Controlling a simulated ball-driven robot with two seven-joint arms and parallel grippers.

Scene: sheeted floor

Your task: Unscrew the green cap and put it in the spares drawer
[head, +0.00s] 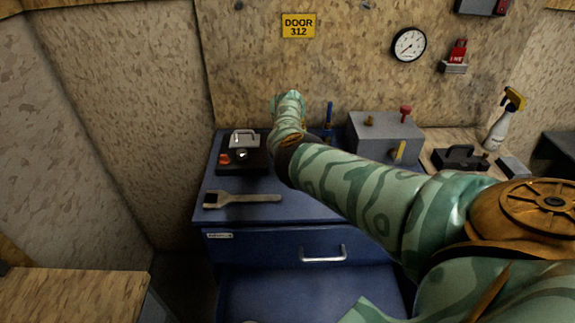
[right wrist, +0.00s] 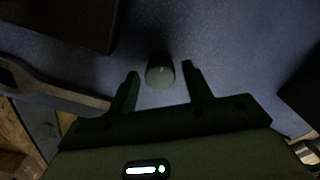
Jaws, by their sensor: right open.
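A round, dull green cap-like piece (right wrist: 160,74) stands on the blue surface in the right wrist view. It is between and slightly beyond the fingertips of my right gripper (right wrist: 160,80), which is open, with a gap on each side. The light is dim, and I cannot tell what the piece is screwed onto. In the head view my right arm reaches over the blue cabinet and hides this piece and the gripper. A blue drawer front (head: 270,247) with a silver handle and a small unreadable label is below the cabinet top. It looks shut. My left gripper is not in view.
A grey box (head: 385,135) with knobs and a spray bottle (head: 500,128) stand to the right.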

